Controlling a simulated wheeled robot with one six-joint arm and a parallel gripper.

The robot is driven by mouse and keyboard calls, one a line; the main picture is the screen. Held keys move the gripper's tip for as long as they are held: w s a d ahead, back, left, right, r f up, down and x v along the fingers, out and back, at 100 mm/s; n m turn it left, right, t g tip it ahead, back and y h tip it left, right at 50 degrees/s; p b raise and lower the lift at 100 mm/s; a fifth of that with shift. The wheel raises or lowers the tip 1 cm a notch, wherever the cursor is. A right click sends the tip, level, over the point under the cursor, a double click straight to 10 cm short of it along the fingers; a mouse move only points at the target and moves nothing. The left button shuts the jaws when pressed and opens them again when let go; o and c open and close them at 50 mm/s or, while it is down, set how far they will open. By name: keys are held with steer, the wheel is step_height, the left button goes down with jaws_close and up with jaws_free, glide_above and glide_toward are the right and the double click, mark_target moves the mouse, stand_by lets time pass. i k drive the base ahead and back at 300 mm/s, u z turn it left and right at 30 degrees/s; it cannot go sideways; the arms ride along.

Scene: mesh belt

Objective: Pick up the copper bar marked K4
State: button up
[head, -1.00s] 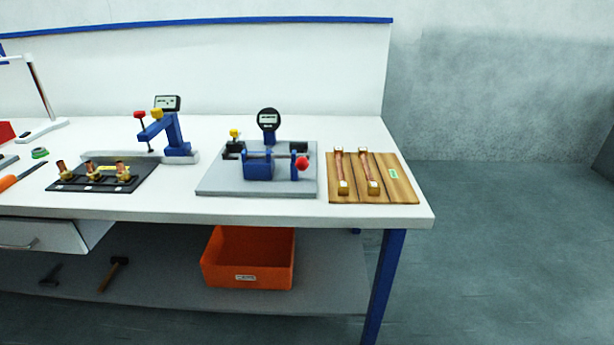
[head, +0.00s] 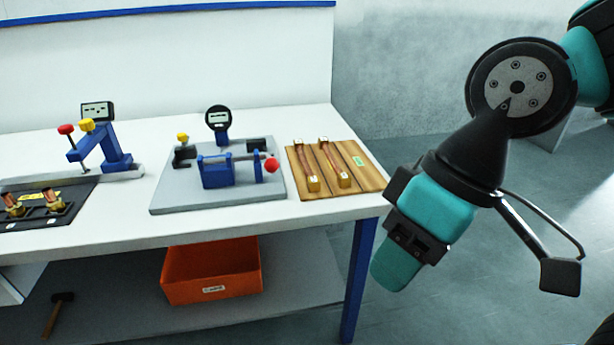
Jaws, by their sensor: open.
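Two slim copper bars lie side by side on a wooden board (head: 360,182) at the right end of the table: a left bar (head: 306,163) and a right bar (head: 331,160). Each has a brass-coloured block at its near end. I cannot read any marking on them, so I cannot tell which one is K4. A small green label (head: 358,161) is on the board's right side. My gripper (head: 478,272), teal and black, hangs in the air to the right of the table's corner. It is open and empty, apart from both bars.
A grey plate (head: 168,198) with a blue fixture and round dial gauge stands left of the board. Farther left are a blue clamp stand (head: 116,147) and a black mat (head: 72,211) with copper fittings. An orange bin (head: 212,272) sits on the lower shelf. Floor right of the table is clear.

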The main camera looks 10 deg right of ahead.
mark_target(343, 179)
steer(key=z, duration=0.1)
steer(key=k, duration=0.6)
steer(key=u, duration=0.7)
steer(key=i, duration=1.65)
steer(key=z, duration=0.65)
